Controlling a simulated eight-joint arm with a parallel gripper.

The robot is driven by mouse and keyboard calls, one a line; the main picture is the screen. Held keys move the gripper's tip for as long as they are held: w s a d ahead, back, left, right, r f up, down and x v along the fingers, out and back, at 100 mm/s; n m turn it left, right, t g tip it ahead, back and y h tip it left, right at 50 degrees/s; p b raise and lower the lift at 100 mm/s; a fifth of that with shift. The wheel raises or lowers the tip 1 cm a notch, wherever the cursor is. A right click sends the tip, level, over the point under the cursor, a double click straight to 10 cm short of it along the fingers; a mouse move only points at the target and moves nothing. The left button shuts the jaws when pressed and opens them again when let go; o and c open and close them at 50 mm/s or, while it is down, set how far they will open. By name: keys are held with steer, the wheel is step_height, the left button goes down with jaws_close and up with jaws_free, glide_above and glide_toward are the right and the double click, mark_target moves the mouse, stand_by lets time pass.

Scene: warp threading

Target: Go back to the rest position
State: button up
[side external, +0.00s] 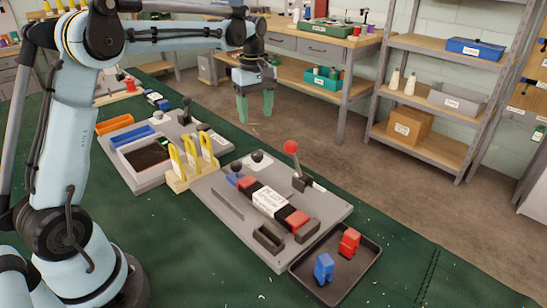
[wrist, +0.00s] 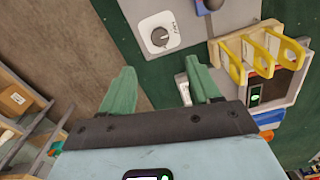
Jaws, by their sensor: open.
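My gripper (side external: 255,117) has two green fingers that point down and stand apart with nothing between them. In the wrist view the two fingers (wrist: 163,75) also stand apart and empty. The near grey board (side external: 233,212) carries a lever with a red knob (side external: 291,147), a white-labelled block with red ends (side external: 270,202) and dials. A wooden rack (side external: 178,183) with yellow hooked pieces (side external: 192,155) stands beside it, apart from my gripper.
A black tray (side external: 303,269) at the front right holds a blue piece (side external: 323,268) and a red piece (side external: 349,241). A second board (side external: 150,184) lies to the left. A workbench (side external: 345,52) and metal shelves (side external: 437,72) stand behind, with open floor before them.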

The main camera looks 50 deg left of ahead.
stand_by(0.3)
steer(key=s+d+r+m+t, duration=0.3)
steer(key=s+d+m+t, duration=0.1)
steer(key=s+d+m, duration=0.45)
steer(key=s+d+f+m+t, duration=0.3)
steer(key=s+d+f+m, duration=0.1)
steer(key=s+m, duration=0.3)
steer(key=shift+s+f, duration=0.2)
steer(key=shift+s, duration=0.85)
steer(key=shift+m, duration=0.25)
steer(key=shift+c, duration=0.2)
